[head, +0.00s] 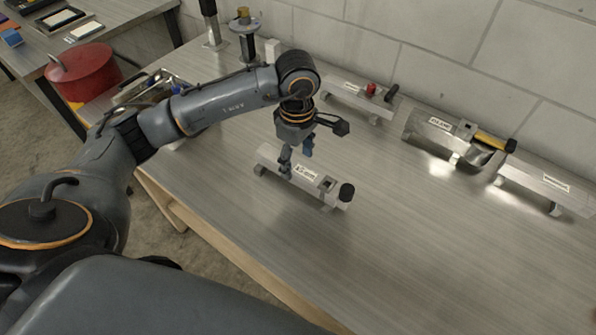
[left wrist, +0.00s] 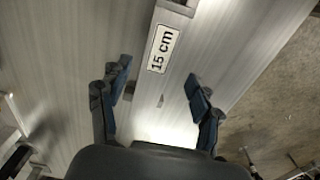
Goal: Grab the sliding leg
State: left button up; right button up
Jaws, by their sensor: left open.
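A short aluminium bar (head: 272,158) stands on the table on small feet. In the left wrist view the bar (left wrist: 178,40) carries a "15 cm" label (left wrist: 163,48). My left gripper (head: 297,159) is open, pointing down over the label end of this bar. In the left wrist view the gripper (left wrist: 158,88) has one finger on each side of the bar, with gaps. I cannot tell which part is the sliding leg. My right gripper is not in view.
Behind stand an aluminium piece with a red knob (head: 370,89) and a longer one with a yellow-and-black handle (head: 492,141), near the block wall. A red pot (head: 84,72) is at the left. The front of the table (head: 400,240) is clear.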

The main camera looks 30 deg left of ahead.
aim_at(298, 168)
pick_arm(q)
notch_tip(298, 168, down, 4)
jog(key=shift+w+f+p, duration=0.15)
jog(key=shift+f+p, duration=0.05)
jog(key=shift+p, duration=0.8)
jog(key=shift+f, duration=0.4)
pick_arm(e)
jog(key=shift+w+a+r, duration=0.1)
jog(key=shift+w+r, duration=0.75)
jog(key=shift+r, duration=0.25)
pick_arm(q)
jog(key=shift+c, duration=0.2)
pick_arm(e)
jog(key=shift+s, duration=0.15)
pick_arm(q)
jog(key=shift+w+r, duration=0.1)
grip_shut()
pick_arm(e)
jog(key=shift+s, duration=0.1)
